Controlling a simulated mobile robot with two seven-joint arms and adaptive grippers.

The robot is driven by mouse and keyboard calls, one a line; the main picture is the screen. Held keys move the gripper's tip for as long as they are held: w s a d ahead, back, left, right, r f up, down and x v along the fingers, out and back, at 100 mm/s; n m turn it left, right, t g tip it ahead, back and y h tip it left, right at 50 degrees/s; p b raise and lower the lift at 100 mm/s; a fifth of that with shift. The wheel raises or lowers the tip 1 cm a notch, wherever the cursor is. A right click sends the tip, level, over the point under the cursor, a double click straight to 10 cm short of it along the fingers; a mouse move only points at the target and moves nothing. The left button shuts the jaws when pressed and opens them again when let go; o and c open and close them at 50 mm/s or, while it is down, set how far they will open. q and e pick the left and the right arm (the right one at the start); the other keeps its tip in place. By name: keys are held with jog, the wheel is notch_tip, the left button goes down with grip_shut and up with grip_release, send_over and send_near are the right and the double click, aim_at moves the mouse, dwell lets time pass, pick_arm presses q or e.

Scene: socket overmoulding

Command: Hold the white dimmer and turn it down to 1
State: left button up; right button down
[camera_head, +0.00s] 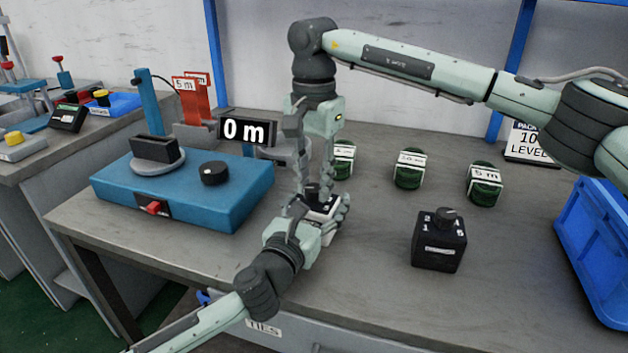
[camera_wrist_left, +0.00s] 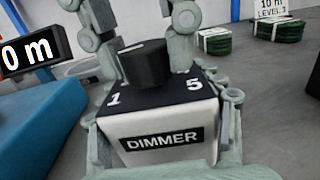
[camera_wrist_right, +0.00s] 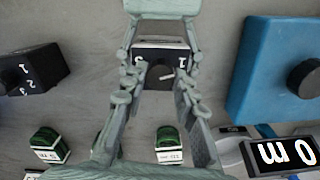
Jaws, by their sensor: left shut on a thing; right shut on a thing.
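The white dimmer (camera_head: 325,208) stands near the front edge of the table, with a black top and black knob. The left wrist view shows its DIMMER label (camera_wrist_left: 165,140), with 1 at the top's left corner and 5 at the right. My left gripper (camera_head: 318,222) is shut on its body, a finger on each side. My right gripper (camera_head: 312,185) points down from above and is shut on the knob (camera_wrist_right: 155,74). The right wrist view shows a pale line on the knob; I cannot tell which number it points to. The fingers partly hide the dimmer.
A black dimmer (camera_head: 438,247) stands to the right. Several green cable coils (camera_head: 408,170) lie behind it. A blue machine (camera_head: 185,200) with a 0 m display (camera_head: 244,131) is on the left. A blue crate (camera_head: 597,240) is at the far right.

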aim_at(314, 188)
dwell(0.4)
jog(key=c, duration=1.2)
grip_release()
jog(key=shift+o, duration=0.2)
jog(key=shift+r, duration=0.1)
notch_tip(314, 188, up, 12)
